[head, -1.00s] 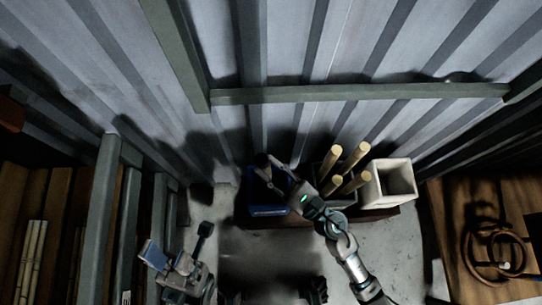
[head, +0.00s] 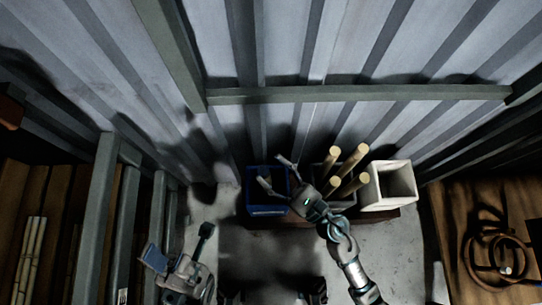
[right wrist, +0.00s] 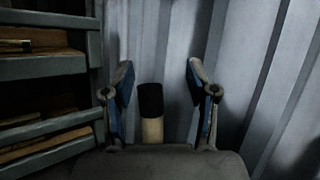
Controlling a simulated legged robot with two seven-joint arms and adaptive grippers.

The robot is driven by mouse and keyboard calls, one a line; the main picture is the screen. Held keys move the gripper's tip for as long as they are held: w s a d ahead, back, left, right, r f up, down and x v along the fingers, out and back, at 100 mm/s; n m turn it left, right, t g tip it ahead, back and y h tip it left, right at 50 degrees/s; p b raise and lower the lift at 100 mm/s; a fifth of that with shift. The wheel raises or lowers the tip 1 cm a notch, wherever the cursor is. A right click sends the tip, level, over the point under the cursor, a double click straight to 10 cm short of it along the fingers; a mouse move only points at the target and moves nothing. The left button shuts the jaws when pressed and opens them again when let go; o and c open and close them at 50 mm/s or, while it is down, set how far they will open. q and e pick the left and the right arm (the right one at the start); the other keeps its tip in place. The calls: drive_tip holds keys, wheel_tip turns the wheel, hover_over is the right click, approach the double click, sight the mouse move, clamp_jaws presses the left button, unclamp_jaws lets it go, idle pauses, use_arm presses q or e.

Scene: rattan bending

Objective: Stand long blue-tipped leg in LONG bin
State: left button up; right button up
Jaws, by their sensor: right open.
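A pale leg with a dark tip (right wrist: 151,100) shows in the right wrist view, upright between the spread fingers of my right gripper (right wrist: 158,88), with gaps on both sides. The tip looks nearly black there. In the head view my right gripper (head: 273,169) is open above the blue bin (head: 267,209); I cannot make out the leg there. The lower part of the leg is hidden in the wrist view, so I cannot tell what it rests on. My left gripper (head: 178,243) is at lower left, open and empty. No bin label is readable.
Right of the blue bin, a dark bin holds several upright pale poles (head: 335,160). A white square bin (head: 390,186) stands beside it. A wooden bench with coiled rattan (head: 495,255) is at right. Shelving with poles (head: 32,255) is at left. A ribbed wall is behind.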

drive_tip(key=v, duration=1.1)
drive_tip(key=shift+f, duration=0.15)
drive_tip(key=shift+s, duration=0.1)
drive_tip(key=shift+a, duration=0.15)
